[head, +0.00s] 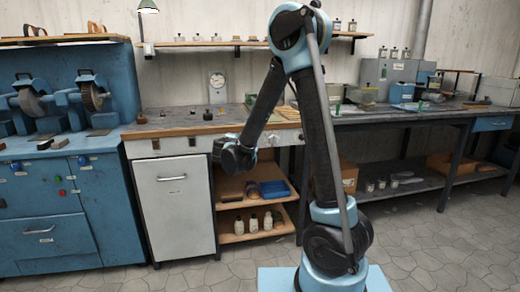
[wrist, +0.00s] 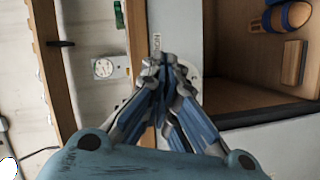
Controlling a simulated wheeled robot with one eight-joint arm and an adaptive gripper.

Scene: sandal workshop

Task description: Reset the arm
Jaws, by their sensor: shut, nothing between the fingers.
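My arm stands in the middle of the head view, raised and bent over at the elbow, with the forearm slanting down to the left. Its wrist end hangs in front of the workbench, by the drawer level; the fingers cannot be made out there. In the wrist view my gripper (wrist: 165,65) shows with its blue and grey fingers drawn together at the tips. Nothing is held between them.
The wooden-topped workbench (head: 180,128) with a white cabinet (head: 175,205) is behind my wrist. Open shelves (head: 235,190) hold bottles (head: 253,223) and a blue bin (head: 273,189). A blue grinding machine (head: 50,210) stands left, a dark long table (head: 440,113) right. The tiled floor in front is clear.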

